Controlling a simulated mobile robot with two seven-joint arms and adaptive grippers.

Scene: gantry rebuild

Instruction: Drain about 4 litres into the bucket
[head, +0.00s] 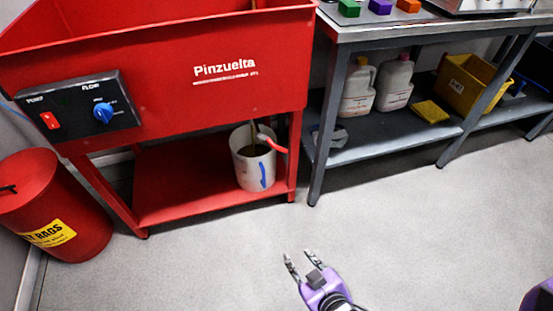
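A white bucket (245,172) stands upright on the lower shelf of the red Pinzuelta parts washer (150,75). A blue mark shows on the bucket's side, and dark brown liquid shows inside. A thin brownish-olive streak hangs from the washer's underside into the bucket, apparently a stream. A red lever (272,145) sits beside a pale pipe fitting at the bucket's upper right rim. My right gripper (300,255) is open and empty over the floor, in front of the washer and well apart from the bucket. My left gripper is not in view.
A control box (80,108) with a red switch and blue knob is on the washer's front. A red rag bin (60,200) stands left. A grey bench (400,30) at right holds jugs (394,85) and a yellow bin (468,82) below. The floor ahead is clear.

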